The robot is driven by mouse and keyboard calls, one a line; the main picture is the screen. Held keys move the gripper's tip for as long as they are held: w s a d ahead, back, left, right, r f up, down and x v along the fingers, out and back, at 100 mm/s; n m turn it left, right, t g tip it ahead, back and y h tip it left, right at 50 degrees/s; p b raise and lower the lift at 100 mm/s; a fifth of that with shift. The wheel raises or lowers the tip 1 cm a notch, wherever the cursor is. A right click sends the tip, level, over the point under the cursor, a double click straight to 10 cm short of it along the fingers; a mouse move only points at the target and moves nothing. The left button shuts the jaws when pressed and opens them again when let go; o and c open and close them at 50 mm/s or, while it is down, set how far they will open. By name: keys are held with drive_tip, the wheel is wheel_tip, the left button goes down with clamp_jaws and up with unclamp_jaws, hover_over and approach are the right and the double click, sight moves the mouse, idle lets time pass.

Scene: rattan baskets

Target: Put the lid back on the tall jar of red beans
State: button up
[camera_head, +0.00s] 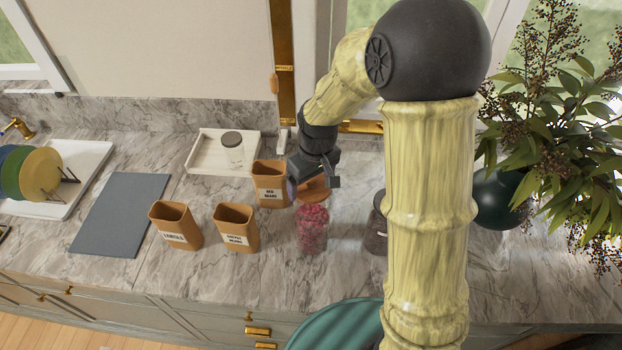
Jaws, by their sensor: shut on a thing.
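The tall clear jar of red beans (311,236) stands upright on the marble counter, filled with red beans up to its top. An orange-brown round lid (314,190) is held by my gripper (310,180), which is shut on it. The lid is just behind and above the jar's mouth in the picture; I cannot tell whether they touch. My arm hides part of the counter to the right of the jar.
Orange-brown bins stand left: red beans (270,183), coffee beans (236,228) and lentils (176,225). A dark jar (376,228) is partly hidden by my arm. A white tray (200,160) holds a lidded glass jar (232,150). A grey board (120,214) lies flat further left.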

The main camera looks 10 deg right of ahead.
drive_tip(key=shift+f+b, duration=1.55)
drive_tip(key=shift+f, duration=0.8)
drive_tip(key=shift+w, duration=0.2)
drive_tip(key=shift+s+a+r, duration=0.1)
drive_tip(key=shift+s+r, duration=0.05)
drive_tip(key=shift+s, duration=0.3)
drive_tip(key=shift+w, duration=0.25)
drive_tip(key=shift+f, duration=0.25)
idle(0.3)
drive_tip(key=o, duration=0.9)
drive_tip(key=shift+r, duration=0.15)
